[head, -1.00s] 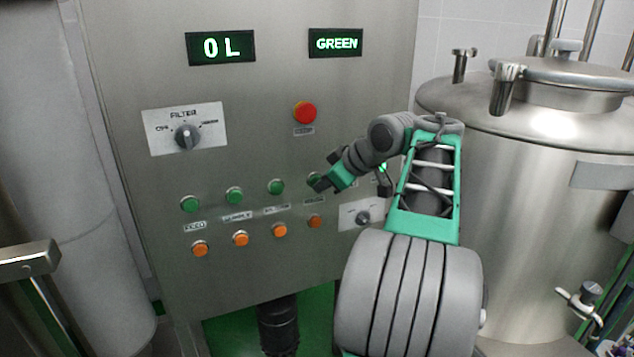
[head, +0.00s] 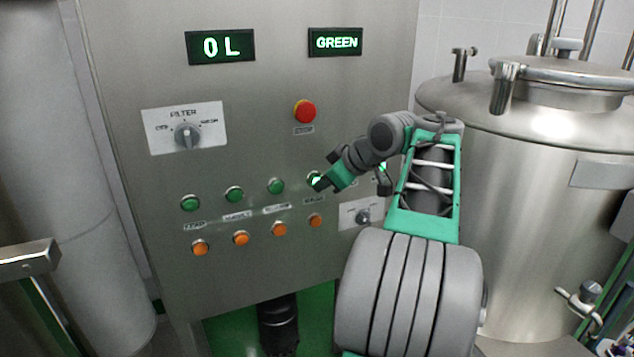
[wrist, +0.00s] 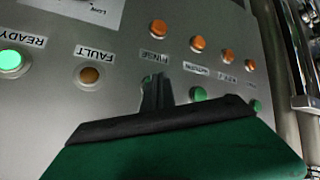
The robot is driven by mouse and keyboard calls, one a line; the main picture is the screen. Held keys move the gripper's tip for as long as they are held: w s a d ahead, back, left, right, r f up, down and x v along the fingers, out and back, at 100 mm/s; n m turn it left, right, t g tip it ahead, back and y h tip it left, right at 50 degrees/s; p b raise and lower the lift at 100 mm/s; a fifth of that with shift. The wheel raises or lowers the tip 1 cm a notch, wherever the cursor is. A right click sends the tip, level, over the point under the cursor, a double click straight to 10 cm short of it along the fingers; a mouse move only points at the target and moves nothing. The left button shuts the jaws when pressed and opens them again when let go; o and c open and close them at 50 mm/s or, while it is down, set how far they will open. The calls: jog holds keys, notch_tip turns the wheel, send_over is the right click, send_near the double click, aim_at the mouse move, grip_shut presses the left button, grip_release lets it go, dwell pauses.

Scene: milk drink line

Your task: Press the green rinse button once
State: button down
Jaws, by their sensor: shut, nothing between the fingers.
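The green rinse button (head: 314,178) is the rightmost of the row of green buttons on the steel panel, and it shows a bright, lit-looking spot in the head view. My gripper (head: 321,184) is shut and empty, with its tips at this button and partly covering it. In the wrist view my shut fingers (wrist: 156,90) stand just below the RINSE label (wrist: 153,57). They hide most of the button behind them. I cannot tell for sure whether the tips touch it.
Other green buttons (head: 276,186) sit to the left, with orange buttons (head: 279,229) below. A red stop button (head: 305,111) is above and a selector knob (head: 363,217) below right. The wrist view shows a lit READY lamp (wrist: 10,61). A steel tank (head: 540,200) stands right.

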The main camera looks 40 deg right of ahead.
jog(key=shift+s+a, duration=0.15)
jog(key=shift+s, duration=0.4)
jog(key=shift+s, duration=0.1)
jog(key=s, duration=0.2)
jog(key=s+a+b, duration=0.1)
jog(key=s, duration=0.1)
jog(key=shift+s+a, duration=0.2)
jog(key=shift+s, duration=0.1)
dwell(0.4)
